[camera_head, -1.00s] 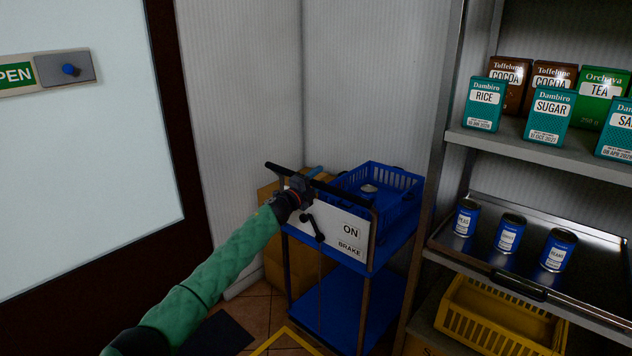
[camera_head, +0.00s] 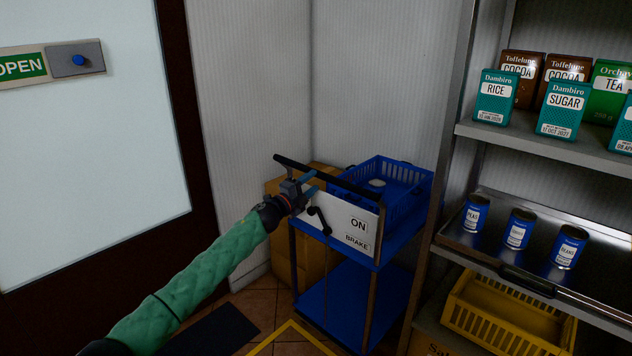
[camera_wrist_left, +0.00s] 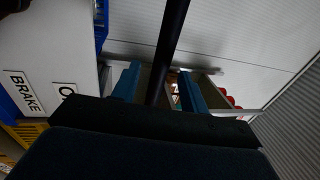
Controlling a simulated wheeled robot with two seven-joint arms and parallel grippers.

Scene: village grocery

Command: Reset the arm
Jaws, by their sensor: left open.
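My left gripper (camera_head: 312,184) is open at the black handle bar (camera_head: 340,184) of the blue cart (camera_head: 338,306). In the left wrist view the two blue fingers of this gripper (camera_wrist_left: 160,88) stand apart, one on each side of the dark handle bar (camera_wrist_left: 172,40). I cannot tell whether either finger touches it. The green-sleeved left arm (camera_head: 195,275) reaches in from the lower left. My right gripper is not in view.
A white panel (camera_head: 340,222) reading "ON" and "BRAKE" with a black lever (camera_head: 320,219) is just below the gripper. A blue basket (camera_head: 405,205) sits on the cart. Shelves (camera_head: 590,150) with boxes and cans stand right; a door (camera_head: 90,150) is left.

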